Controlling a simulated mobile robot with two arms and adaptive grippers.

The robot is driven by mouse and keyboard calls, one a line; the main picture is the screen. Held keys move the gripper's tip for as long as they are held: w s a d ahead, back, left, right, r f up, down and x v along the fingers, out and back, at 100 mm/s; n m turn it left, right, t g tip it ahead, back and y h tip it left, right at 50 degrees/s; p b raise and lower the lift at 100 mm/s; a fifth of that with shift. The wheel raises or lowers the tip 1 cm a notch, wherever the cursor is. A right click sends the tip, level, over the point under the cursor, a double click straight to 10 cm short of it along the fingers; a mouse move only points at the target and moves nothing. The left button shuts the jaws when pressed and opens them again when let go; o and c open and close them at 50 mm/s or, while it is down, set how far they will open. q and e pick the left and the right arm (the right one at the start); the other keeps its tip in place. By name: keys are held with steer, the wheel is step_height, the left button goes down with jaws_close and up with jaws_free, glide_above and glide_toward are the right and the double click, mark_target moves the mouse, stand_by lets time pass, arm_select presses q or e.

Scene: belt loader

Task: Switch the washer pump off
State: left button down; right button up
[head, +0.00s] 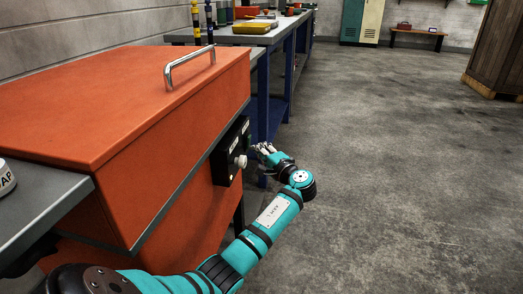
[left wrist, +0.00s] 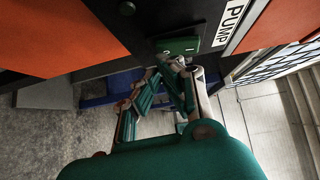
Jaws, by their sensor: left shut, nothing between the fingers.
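The orange washer (head: 130,90) stands at the left with its lid down. A black control panel (head: 230,152) on its side carries a pale round knob (head: 241,161). In the left wrist view a green switch (left wrist: 177,46) sits on the panel beside a white label reading PUMP (left wrist: 234,22). Which way the switch is set I cannot tell. My left gripper (head: 262,149) is beside the panel, shut and empty. In the left wrist view its fingertips (left wrist: 168,70) are just below the green switch; whether they touch it I cannot tell. My right gripper is not in view.
A metal handle (head: 190,66) stands up from the washer lid. A grey table (head: 40,200) is at the near left. A blue-legged workbench (head: 262,38) with tools and a yellow case (head: 252,28) stands behind the washer. The floor (head: 400,150) at right is clear.

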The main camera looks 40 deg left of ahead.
arm_select(q)
steer(key=v, duration=1.1)
steer(key=shift+d, duration=0.35)
steer(key=shift+s, duration=0.1)
